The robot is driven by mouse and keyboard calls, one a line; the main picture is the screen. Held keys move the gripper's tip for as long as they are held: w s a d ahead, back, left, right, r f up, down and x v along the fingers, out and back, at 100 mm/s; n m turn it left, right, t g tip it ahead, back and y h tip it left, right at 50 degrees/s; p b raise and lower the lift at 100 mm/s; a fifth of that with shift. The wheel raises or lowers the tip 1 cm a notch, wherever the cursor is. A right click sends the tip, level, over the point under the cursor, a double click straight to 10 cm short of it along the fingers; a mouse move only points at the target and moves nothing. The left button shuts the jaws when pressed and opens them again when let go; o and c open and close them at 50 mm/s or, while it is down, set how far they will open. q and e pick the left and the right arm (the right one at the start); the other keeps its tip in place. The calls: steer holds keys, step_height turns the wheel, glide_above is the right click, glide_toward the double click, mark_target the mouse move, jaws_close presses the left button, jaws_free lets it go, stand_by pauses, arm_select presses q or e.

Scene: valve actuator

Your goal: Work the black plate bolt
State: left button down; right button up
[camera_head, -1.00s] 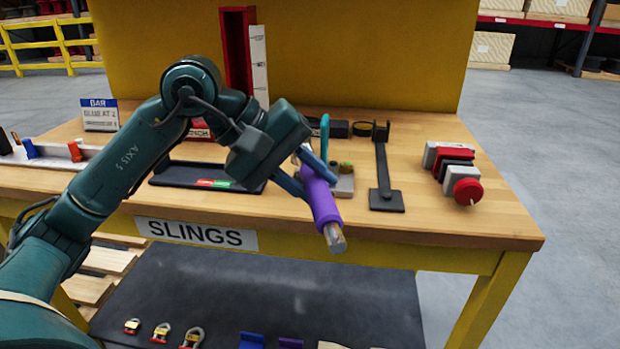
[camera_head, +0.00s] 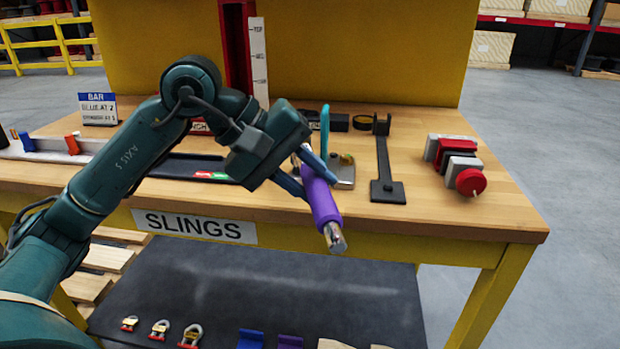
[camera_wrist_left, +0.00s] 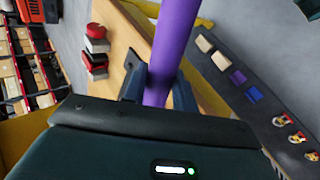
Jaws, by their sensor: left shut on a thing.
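My left gripper (camera_head: 318,188) is shut on the purple sleeve of a bar (camera_head: 322,203). The bar slants down to the right, and its bare metal end hangs in front of the table's front edge. In the left wrist view the purple bar (camera_wrist_left: 172,50) runs between the fingers. A black bar with a square plate (camera_head: 387,190) lies on the table to the right of the gripper, not touching it, with a raised fork at its far end. I cannot tell whether it is the black plate bolt. My right gripper is not in view.
A grey base with a teal upright (camera_head: 325,130) stands behind the gripper. A red-knobbed block (camera_head: 470,181) is at the table's right. A black tray (camera_head: 185,168) lies partly behind my left arm. Padlocks (camera_head: 160,329) sit on the lower shelf. The table's front right is clear.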

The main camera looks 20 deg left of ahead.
arm_select(q)
steer(key=shift+f+b, duration=0.8)
steer(key=shift+b, duration=0.05)
steer(key=shift+a, duration=0.1)
steer(key=shift+s+a, duration=0.1)
steer(key=shift+a, duration=0.05)
steer(key=shift+s+a+m+g+h+b, duration=0.25)
steer(key=shift+a+m+g+b, duration=0.1)
steer(key=shift+a+m, duration=0.15)
steer(key=shift+s+a+m+g+h+b, duration=0.2)
steer(key=shift+a+m+g+b, duration=0.15)
steer(key=shift+a+m, duration=0.15)
stand_by(0.3)
steer(key=shift+s+a+m+g+b, duration=0.2)
steer(key=shift+a+m+g, duration=0.2)
steer(key=shift+a+m, duration=0.2)
steer(key=shift+s+a+m+g+b, duration=0.15)
steer(key=shift+a+m+g, duration=0.25)
steer(key=shift+a+m, duration=0.15)
